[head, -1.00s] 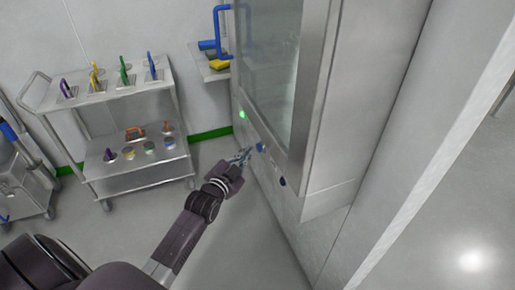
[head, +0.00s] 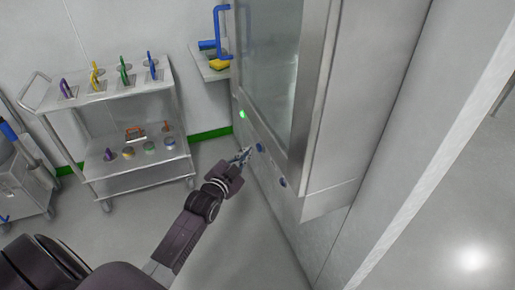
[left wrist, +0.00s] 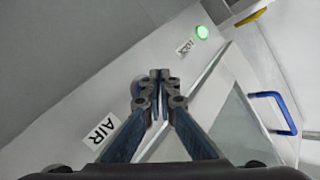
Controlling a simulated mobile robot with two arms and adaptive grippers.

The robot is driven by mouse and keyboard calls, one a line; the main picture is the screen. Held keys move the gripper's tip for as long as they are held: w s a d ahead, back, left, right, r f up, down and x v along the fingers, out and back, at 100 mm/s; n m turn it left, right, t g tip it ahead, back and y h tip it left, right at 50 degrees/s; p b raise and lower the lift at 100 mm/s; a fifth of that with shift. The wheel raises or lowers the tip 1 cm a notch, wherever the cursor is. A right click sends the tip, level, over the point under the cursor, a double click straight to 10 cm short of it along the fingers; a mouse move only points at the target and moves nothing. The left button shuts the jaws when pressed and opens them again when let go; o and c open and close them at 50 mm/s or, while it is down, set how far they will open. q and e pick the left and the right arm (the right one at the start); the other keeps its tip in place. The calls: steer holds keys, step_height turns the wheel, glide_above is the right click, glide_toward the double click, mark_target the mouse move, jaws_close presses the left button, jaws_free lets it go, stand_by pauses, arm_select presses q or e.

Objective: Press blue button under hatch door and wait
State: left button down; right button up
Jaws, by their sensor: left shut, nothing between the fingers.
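My left gripper (head: 242,154) is shut and empty, pointing at the panel under the glass hatch door (head: 309,90). A blue button (head: 260,147) sits on that panel just right of the fingertips; I cannot tell whether they touch it. A second blue button (head: 283,182) is lower right, and a lit green light (head: 242,114) is farther along. In the left wrist view, the closed fingertips (left wrist: 160,76) partly hide a round button (left wrist: 137,86). An "AIR" label (left wrist: 102,129) is at lower left, and the green light (left wrist: 203,33) glows beside a small label. My right gripper is not in view.
A two-shelf steel trolley (head: 128,96) with coloured tools stands at the left. A wall shelf (head: 213,73) holds blue and yellow items, left of the hatch. Another cart (head: 22,178) is at the far left. Floor is clear beneath my left arm.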

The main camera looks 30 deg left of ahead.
arm_select(q)
steer(key=shift+w+d, duration=0.3)
stand_by(0.7)
steer(key=shift+w+d, duration=0.3)
steer(key=shift+w, duration=0.1)
stand_by(0.3)
steer(key=shift+s+a+p, duration=0.1)
steer(key=shift+s+p, duration=0.05)
steer(key=shift+p, duration=0.2)
steer(key=shift+s+a+p, duration=0.3)
steer(key=shift+s+a, duration=0.2)
steer(key=shift+s, duration=0.1)
